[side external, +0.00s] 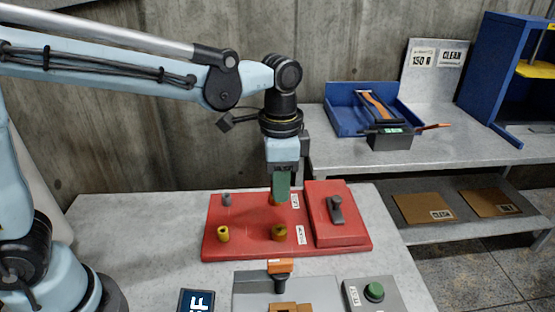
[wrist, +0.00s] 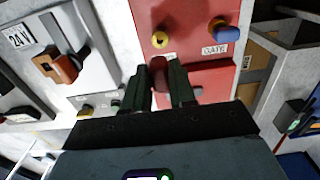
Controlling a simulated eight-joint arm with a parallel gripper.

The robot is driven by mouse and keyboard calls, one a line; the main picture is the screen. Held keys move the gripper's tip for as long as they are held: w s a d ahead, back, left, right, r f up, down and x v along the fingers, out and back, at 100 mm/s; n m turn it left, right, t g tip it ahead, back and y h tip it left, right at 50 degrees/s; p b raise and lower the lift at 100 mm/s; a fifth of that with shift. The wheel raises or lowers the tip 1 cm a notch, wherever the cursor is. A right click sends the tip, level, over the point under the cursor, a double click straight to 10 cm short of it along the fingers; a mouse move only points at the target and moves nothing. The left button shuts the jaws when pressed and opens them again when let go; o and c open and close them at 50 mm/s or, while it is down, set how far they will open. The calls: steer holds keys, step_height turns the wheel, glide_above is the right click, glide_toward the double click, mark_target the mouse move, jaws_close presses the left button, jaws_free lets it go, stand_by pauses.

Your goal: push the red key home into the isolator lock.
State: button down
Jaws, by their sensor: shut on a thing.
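My gripper (side external: 281,190) points down over the back of the red panel (side external: 250,247). In the wrist view its two dark green fingers (wrist: 165,88) close on a dark red piece, the red key (wrist: 158,72). In the side view the fingers hide the key. A yellow lock barrel shows just below the fingertips; I cannot tell whether the key is in it. Two more yellow barrels stand toward the panel's front, one at left (side external: 223,234) and one at right (side external: 278,233). I cannot read which label marks the isolator.
A raised red box with a dark handle (side external: 336,209) stands right of the barrels. A blue key (wrist: 226,33) sits by the GATE label. A grey box with a green button (side external: 374,292) is in front.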

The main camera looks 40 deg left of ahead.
steer(key=shift+f, duration=2.85)
steer(key=shift+f, duration=1.45)
steer(key=c, duration=0.8)
jaws_free()
steer(key=shift+c, duration=0.2)
steer(key=shift+c, duration=0.4)
steer(key=shift+r, duration=3.5)
steer(key=shift+a, duration=0.1)
